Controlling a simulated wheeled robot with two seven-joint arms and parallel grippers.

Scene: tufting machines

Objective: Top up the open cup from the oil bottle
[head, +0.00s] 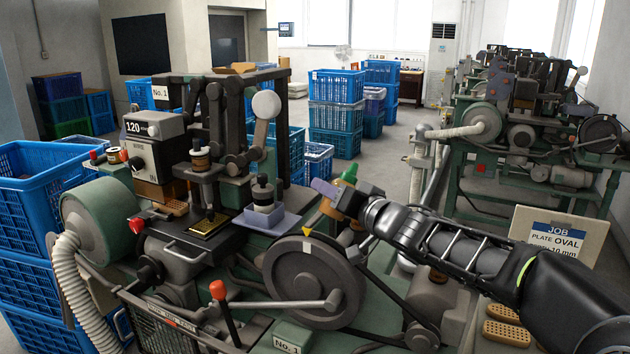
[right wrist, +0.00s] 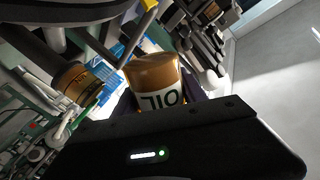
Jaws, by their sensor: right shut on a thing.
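My right gripper (head: 338,190) reaches in from the right, above the large grey wheel of the near machine. It is shut on the oil bottle; in the right wrist view the brown bottle (right wrist: 155,75) sits between the dark jaws, its white OIL label reading upside down. In the head view, a green part shows just above the jaws; most of the bottle is hidden. Brown-banded cups stand on the machine, one at the centre (head: 200,157) and one at the left (head: 113,155). I cannot tell which cup is open. My left gripper is not in view.
The grey wheel (head: 308,285) lies below. A JOB sign (head: 558,240) stands at the right. Blue crates (head: 335,100) stack behind, with open floor around them.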

